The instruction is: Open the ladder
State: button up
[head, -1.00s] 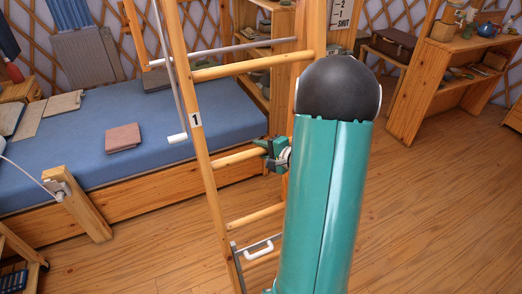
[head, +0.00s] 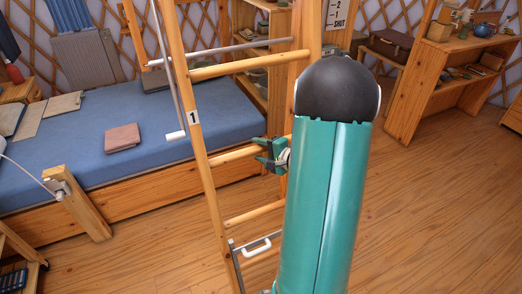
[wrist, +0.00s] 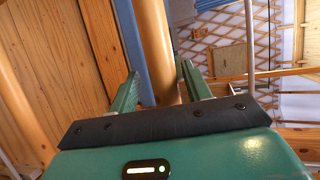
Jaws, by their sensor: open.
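The wooden ladder (head: 197,135), marked "1", stands upright in the middle of the head view, in front of the bed. Its middle rung (head: 235,155) runs toward my gripper (head: 262,152). A white handle (head: 258,247) is low on the ladder. My gripper is open; in the wrist view a wooden rung (wrist: 155,45) passes between its two green fingers (wrist: 160,80). I cannot tell whether either finger touches it. My arm hides much of the ladder's right side.
The blue bed (head: 80,160) lies behind and left of the ladder. A grey rod (head: 235,49) crosses near the ladder's top. A wooden shelf desk (head: 425,80) stands at the right. The floor (head: 445,215) at the right is clear.

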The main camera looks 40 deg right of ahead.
jog(key=shift+s, duration=0.2)
jog(key=v, duration=1.3)
jog(key=shift+s, duration=0.25)
jog(key=w+a+r+n+g+y, duration=0.1)
jog(key=a+r+n+g+y, duration=0.15)
jog(key=a, duration=0.45)
jog(key=w+a+r+n+g+y, duration=0.15)
jog(key=a+n, duration=0.25)
jog(key=a, duration=0.4)
jog(key=a+r+n+g+y, duration=0.1)
jog(key=a+n+g+y, duration=0.15)
jog(key=a, duration=0.45)
jog(key=s+a+r+n+g+h, duration=0.2)
jog(key=s+a+r+n+h, duration=0.5)
jog(key=a+n+h, duration=0.1)
jog(key=shift+a+n, duration=0.5)
jog(key=shift+a, duration=0.7)
